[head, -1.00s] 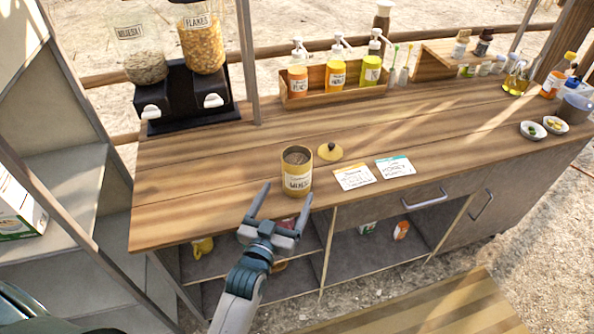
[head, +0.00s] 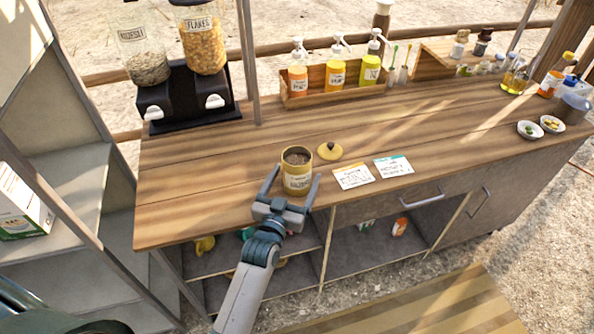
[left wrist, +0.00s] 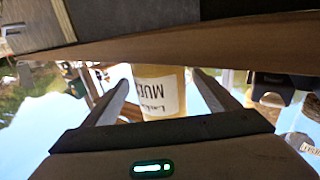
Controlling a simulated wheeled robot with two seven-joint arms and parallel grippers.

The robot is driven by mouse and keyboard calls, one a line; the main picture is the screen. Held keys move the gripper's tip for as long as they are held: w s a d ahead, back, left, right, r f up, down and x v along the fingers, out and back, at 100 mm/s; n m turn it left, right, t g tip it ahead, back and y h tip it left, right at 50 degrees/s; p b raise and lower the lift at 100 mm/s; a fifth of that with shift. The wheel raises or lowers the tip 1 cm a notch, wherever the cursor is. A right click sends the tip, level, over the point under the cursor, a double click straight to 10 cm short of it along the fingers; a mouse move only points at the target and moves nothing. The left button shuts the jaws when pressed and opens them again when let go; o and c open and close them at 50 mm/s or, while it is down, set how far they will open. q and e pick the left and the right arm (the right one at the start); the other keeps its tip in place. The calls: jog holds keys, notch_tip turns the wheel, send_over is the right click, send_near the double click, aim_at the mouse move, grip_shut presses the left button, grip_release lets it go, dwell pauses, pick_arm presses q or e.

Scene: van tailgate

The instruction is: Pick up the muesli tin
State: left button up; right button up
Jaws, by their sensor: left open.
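The muesli tin (head: 297,181) is a yellow, open-topped tin with a white label, standing upright near the front edge of the wooden counter. Dark contents show inside it. Its yellow lid with a dark knob (head: 329,151) lies on the counter just behind it to the right. My left gripper (head: 292,183) is open, with one finger on each side of the tin. In the left wrist view the tin (left wrist: 160,95) appears upside down between the two spread fingers (left wrist: 163,90). I cannot tell whether the fingers touch it. My right gripper is not in view.
Two cards (head: 353,176) (head: 393,166) lie right of the tin. A dispenser stand (head: 185,100) is at the back left, with a metal post (head: 248,70) beside it. A wooden box (head: 330,91) of pump bottles stands behind. The counter left of the tin is clear.

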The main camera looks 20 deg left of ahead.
aim_at(297, 160)
pick_arm(q)
jog(key=shift+w, duration=1.1)
jog(key=c, duration=1.3)
